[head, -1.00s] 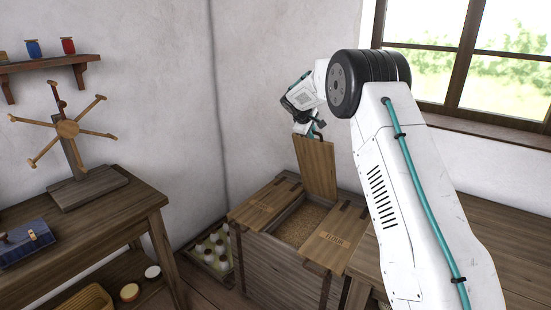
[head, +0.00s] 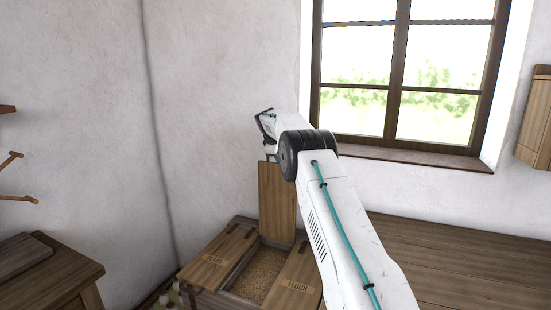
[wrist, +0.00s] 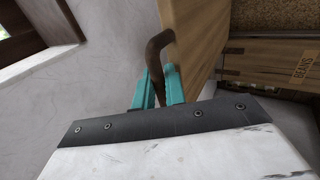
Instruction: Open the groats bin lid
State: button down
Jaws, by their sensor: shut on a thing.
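The groats bin lid (head: 276,205) stands upright at the back of the chest, and the middle compartment below it is open, showing grain (head: 258,272). In the wrist view the lid (wrist: 192,35) has a brown looped handle (wrist: 153,52). My gripper (wrist: 157,82), with teal fingers, is shut on this handle. In the head view my wrist is above and behind the lid's top edge, and the fingers are hidden.
The beans lid (head: 222,256) and the flour lid (head: 292,284) lie closed on either side of the opening. A wooden worktop (head: 440,260) runs right under the window (head: 405,80). A table (head: 50,275) stands at left. The wall is close behind the chest.

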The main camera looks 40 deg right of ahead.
jog(key=shift+w+a, duration=0.15)
jog(key=shift+w, duration=0.05)
jog(key=c, duration=1.5)
grip_release()
jog(key=shift+c, duration=0.2)
jog(key=shift+f, duration=0.1)
jog(key=v, duration=0.8)
